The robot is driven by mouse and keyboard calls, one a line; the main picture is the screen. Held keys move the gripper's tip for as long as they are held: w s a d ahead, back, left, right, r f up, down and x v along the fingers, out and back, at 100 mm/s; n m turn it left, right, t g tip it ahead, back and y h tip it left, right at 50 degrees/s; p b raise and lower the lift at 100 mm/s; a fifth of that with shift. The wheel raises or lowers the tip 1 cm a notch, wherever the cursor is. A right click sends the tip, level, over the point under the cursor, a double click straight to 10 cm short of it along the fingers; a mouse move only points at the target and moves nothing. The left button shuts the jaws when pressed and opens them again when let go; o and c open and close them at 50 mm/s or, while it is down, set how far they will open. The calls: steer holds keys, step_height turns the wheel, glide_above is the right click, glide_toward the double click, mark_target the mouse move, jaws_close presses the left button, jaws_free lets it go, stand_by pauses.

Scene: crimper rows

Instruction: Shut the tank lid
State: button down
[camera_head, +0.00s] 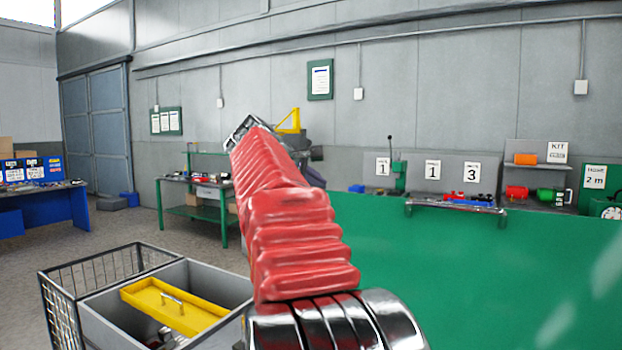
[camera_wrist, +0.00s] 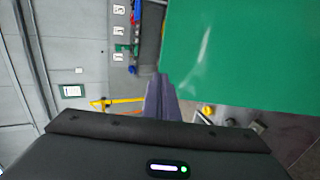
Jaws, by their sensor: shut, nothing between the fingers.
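A grey open-topped tank (camera_head: 108,315) stands low at the lower left in the head view. A yellow panel with a metal handle (camera_head: 172,304) lies across part of its opening; I cannot tell whether it is the tank lid. Dark and metallic items show in the uncovered front part. My gripper (camera_wrist: 160,82) is shut and empty in the wrist view, its fingers together in front of the wall and the green surface. In the head view my arm hides most of it. It is well above the tank and apart from it.
A glossy green surface (camera_head: 470,275) fills the lower right, with a tool rail (camera_head: 455,206) behind it. A green-framed table (camera_head: 190,205) and a blue bench (camera_head: 45,212) stand further back. Floor is free between them.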

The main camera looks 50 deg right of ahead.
mark_target(334, 192)
steer(key=x, duration=0.6)
steer(key=shift+d+f, duration=0.15)
steer(key=shift+d, duration=0.2)
